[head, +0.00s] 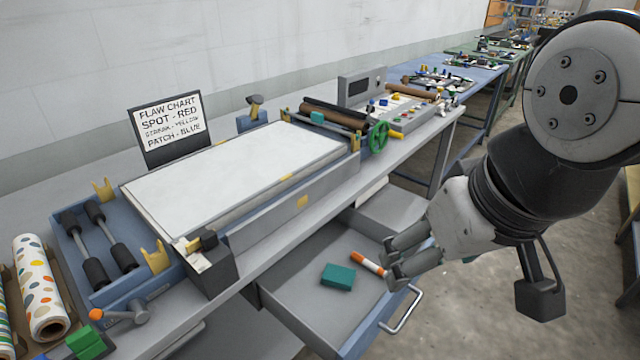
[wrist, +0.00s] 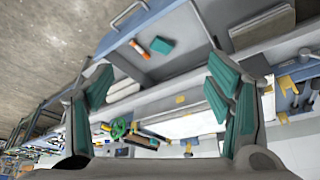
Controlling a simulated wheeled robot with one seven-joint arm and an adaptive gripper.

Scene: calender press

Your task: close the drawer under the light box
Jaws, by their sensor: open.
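The light box (head: 235,168) is a long blue-grey bench unit with a white top panel. Below it, a grey drawer (head: 300,287) is pulled out, with a metal bar handle (head: 402,310) on its blue front. The drawer holds a teal block (head: 338,276) and an orange-and-white marker (head: 369,264). My gripper (head: 398,256) is open and empty, over the drawer's right side near the front in the head view, apart from the handle. In the wrist view, the teal-padded fingers (wrist: 162,98) are spread wide, and the drawer handle (wrist: 128,14) shows at the top.
A flaw chart sign (head: 170,130) stands behind the light box. A press with a green handwheel (head: 378,137) is at its right end. Patterned rolls (head: 38,290) lie at the lower left. Concrete floor (head: 480,300) is open to the right of the drawer.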

